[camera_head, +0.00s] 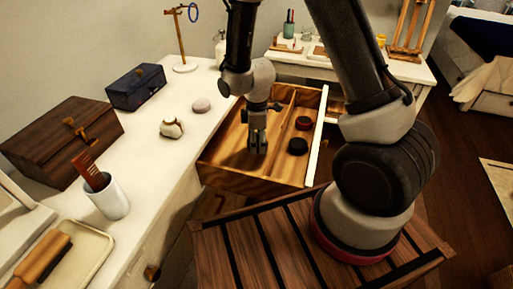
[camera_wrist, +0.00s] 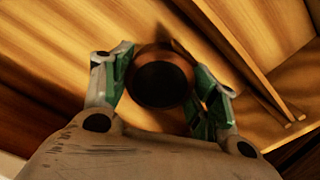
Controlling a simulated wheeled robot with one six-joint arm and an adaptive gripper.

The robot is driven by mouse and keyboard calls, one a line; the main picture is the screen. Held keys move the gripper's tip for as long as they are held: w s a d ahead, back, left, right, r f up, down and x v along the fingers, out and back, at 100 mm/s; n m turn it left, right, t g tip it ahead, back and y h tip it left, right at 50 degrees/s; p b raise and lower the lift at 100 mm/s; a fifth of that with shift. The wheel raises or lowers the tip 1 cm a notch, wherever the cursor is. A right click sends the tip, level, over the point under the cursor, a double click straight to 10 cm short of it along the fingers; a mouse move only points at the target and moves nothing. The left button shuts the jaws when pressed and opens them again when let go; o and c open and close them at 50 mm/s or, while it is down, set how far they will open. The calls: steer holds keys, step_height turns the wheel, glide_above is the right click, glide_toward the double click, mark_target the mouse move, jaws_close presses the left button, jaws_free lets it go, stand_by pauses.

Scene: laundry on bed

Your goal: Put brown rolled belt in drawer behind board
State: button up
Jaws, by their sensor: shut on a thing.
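The brown rolled belt (camera_wrist: 160,80) sits between my fingers in the wrist view, a round coil with a dark centre. My gripper (camera_wrist: 165,72) is shut on it. In the head view my gripper (camera_head: 258,147) points down inside the open wooden drawer (camera_head: 225,172), in its left compartment, away from the white front panel. The belt cannot be made out there. The board (camera_head: 283,106) divides the drawer lengthwise; in the wrist view it shows to the right of the belt (camera_wrist: 238,58). Whether the belt touches the drawer floor I cannot tell.
A dark red roll (camera_head: 303,123) and a black roll (camera_head: 298,146) lie in the compartment between board and white front (camera_head: 318,135). The white dresser top (camera_head: 150,180) at left bears a brown box (camera_head: 62,145), a dark blue box (camera_head: 136,87) and a cup (camera_head: 108,198).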

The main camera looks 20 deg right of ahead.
mark_target(257, 156)
steer(key=shift+f, duration=2.15)
steer(key=shift+f, duration=0.1)
steer(key=o, duration=1.1)
step_height(257, 156, up, 13)
steer(key=shift+d+f, duration=0.1)
steer(key=shift+f, duration=0.1)
steer(key=s+d+r+m+t, duration=0.1)
steer(key=s+d+r+m, duration=0.3)
steer(key=r, duration=0.3)
steer(key=s+d+r+m+t, duration=0.1)
steer(key=s+d+r+m, duration=0.25)
steer(key=r, duration=0.45)
steer(key=s+d+r+m+t, duration=0.1)
steer(key=s+d+r+m, duration=0.25)
steer(key=r, duration=0.35)
steer(key=s+d+r+m+t, duration=0.1)
steer(key=s+d+r+m, duration=0.2)
steer(key=s, duration=0.5)
steer(key=shift+d+r+m, duration=0.2)
steer(key=shift+d+m, duration=0.15)
steer(key=shift+m, duration=0.25)
